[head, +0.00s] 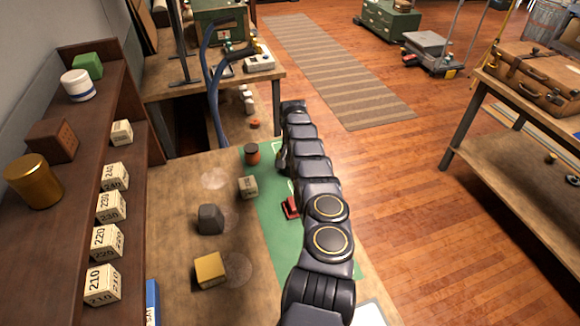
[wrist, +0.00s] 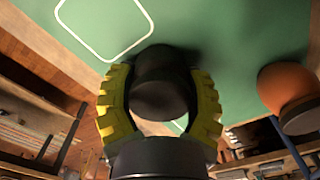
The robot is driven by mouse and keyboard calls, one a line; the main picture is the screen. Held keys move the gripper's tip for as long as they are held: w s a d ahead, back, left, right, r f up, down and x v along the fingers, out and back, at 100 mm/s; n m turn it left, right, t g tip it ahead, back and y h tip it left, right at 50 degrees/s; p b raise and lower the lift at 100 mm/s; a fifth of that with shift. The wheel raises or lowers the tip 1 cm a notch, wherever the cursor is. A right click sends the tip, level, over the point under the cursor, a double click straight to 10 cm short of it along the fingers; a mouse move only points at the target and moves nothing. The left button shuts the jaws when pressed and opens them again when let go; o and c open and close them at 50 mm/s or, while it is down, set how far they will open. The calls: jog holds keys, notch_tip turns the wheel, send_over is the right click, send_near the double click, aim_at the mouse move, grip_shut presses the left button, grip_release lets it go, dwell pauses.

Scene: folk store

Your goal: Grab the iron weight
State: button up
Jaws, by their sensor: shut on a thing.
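My gripper (wrist: 160,76) shows in the wrist view with its two yellow ribbed fingers closed on either side of a dark, rounded iron weight (wrist: 160,95). The weight sits between the fingers against the green mat (wrist: 225,25); I cannot tell whether it touches the mat or is just above it. In the head view my arm reaches forward along the mat (head: 262,215), and its links hide most of the gripper and the held weight.
An orange and dark pot (head: 252,154) stands close beside my gripper and shows in the wrist view (wrist: 290,95). A pale numbered cube (head: 248,187), a dark grey block (head: 210,219) and a yellow cube (head: 209,270) stand left of my arm. A red item (head: 291,208) lies beside it.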

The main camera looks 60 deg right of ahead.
jog(key=shift+r, duration=0.2)
jog(key=shift+r, duration=1.6)
jog(key=shift+s+a+r, duration=0.1)
jog(key=shift+a+r, duration=0.05)
jog(key=shift+r, duration=0.1)
jog(key=s+a+r, duration=0.6)
jog(key=a+r, duration=0.3)
jog(key=a, duration=0.3)
